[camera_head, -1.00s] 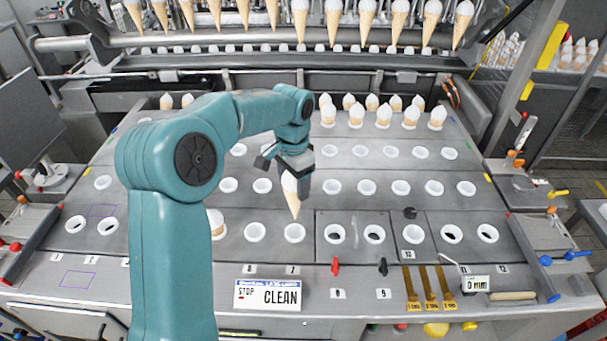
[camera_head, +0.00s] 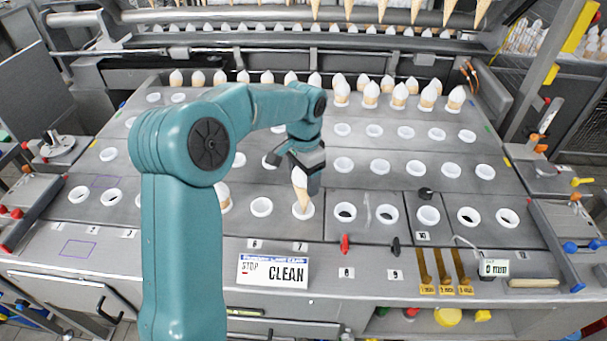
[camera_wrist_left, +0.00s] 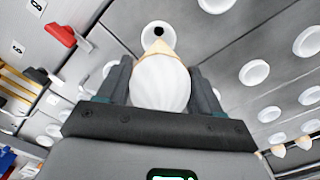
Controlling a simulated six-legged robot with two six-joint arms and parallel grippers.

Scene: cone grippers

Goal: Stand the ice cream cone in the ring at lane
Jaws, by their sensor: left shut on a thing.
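My left gripper (camera_head: 297,168) is shut on an ice cream cone (camera_head: 300,180) with a white top and tan wafer. The cone points tip down, slightly tilted, over the white ring (camera_head: 303,211) behind the label 7. The tip overlaps the ring in the head view; whether it is inside the hole is unclear there. In the left wrist view the white top (camera_wrist_left: 160,86) sits between the fingers, and the ring (camera_wrist_left: 155,31) with its dark hole shows just beyond the tip. My right gripper is not in view.
Empty rings flank it, one to the left (camera_head: 261,207) and one to the right (camera_head: 345,212). Another cone (camera_head: 223,197) stands partly behind my left arm. More cones stand at the back.

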